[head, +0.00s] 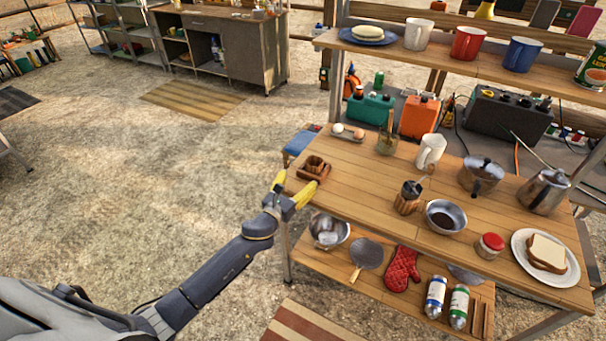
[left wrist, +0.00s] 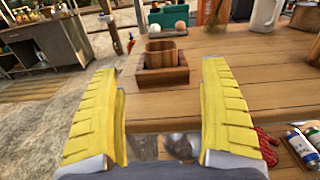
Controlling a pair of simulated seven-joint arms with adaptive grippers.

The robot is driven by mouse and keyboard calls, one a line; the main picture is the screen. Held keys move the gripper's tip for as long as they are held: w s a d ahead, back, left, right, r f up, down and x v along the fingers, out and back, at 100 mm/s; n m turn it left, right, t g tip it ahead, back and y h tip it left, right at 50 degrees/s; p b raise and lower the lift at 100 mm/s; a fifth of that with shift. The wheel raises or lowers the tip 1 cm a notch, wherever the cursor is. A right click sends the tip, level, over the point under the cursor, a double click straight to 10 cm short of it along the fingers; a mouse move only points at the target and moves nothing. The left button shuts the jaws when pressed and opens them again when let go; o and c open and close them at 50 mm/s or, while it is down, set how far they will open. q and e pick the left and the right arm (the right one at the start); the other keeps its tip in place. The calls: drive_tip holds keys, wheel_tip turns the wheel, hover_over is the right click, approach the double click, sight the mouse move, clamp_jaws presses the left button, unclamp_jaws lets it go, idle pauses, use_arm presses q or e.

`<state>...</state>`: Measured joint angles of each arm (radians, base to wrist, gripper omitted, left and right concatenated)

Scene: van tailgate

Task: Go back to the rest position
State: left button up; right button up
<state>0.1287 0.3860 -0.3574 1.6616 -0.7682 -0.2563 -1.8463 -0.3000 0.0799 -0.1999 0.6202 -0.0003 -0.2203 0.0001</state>
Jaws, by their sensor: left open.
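My left gripper (head: 292,190) is at the left front corner of the wooden table (head: 345,190), with its yellow fingers apart. In the left wrist view the two yellow fingers (left wrist: 163,115) stand wide open with nothing between them. A small wooden cup in a square wooden holder (head: 314,169) sits on the table corner just beyond the fingertips. This holder also shows in the left wrist view (left wrist: 162,77), apart from the fingers. My right gripper is in neither view.
A lower shelf holds a metal bowl (head: 328,231) and a red mitt (head: 402,270).

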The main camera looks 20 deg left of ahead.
use_arm(q)
drive_tip(key=s+a+f+n+g+y, duration=0.2)
drive_tip(key=s+n+g, duration=0.2)
drive_tip(key=s+n, duration=0.75)
drive_tip(key=s+a+f+n+g+y, duration=0.25)
drive_tip(key=s+n, duration=0.65)
drive_tip(key=s, duration=0.6)
drive_tip(key=s+a+f+n+g+y, duration=0.2)
drive_tip(key=s+n+g+y, duration=0.15)
drive_tip(key=s+n, duration=0.8)
drive_tip(key=s+d+f+g+h, duration=0.2)
drive_tip(key=d+f, duration=0.1)
drive_tip(key=f, duration=1.3)
drive_tip(key=s+d+f+g+h, duration=0.1)
drive_tip(key=s+d+f+h, duration=0.15)
drive_tip(key=f, duration=1.35)
drive_tip(key=s+f+n+g, duration=0.2)
drive_tip(key=s+f+g, duration=0.1)
drive_tip(key=s+f, duration=1.6)
drive_tip(key=shift+s+f+h, duration=0.35)
drive_tip(key=shift+s+f, duration=0.05)
drive_tip(key=shift+s, duration=0.6)
